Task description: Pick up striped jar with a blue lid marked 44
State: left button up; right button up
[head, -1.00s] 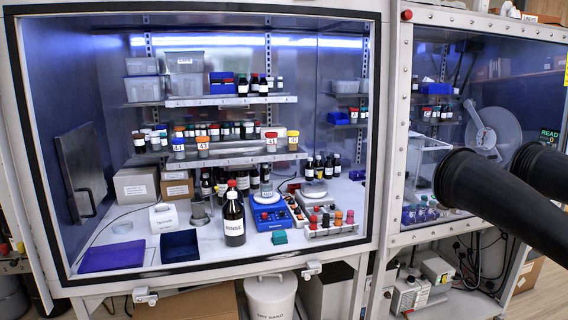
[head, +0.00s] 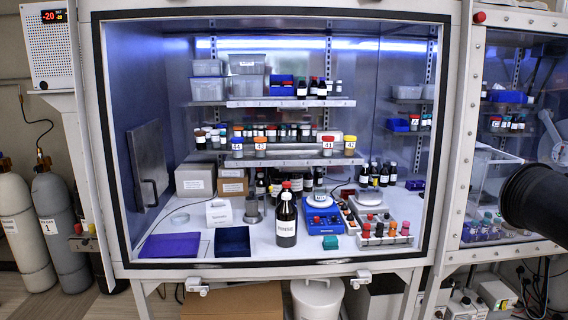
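The jar with a blue lid (head: 237,148) stands upright on the front of the middle shelf, at its left end inside the left cabinet. Its pale label seems to read 44; stripes are too small to make out. Next to it on the right is a similar jar with an orange lid (head: 260,147). A red-lidded jar (head: 327,146) and a yellow-lidded jar (head: 349,145) stand further right on that shelf. Neither of my grippers shows in the head view.
A frame (head: 97,150) surrounds the cabinet's front. Below the shelf stand a dark RINSE bottle (head: 286,222), a blue stirrer (head: 324,220) and a dark blue tray (head: 233,241). A black glove (head: 535,200) juts out at right. Gas cylinders (head: 57,230) stand at left.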

aim_at(237, 142)
jog(key=i+z, duration=0.25)
jog(key=i, duration=0.75)
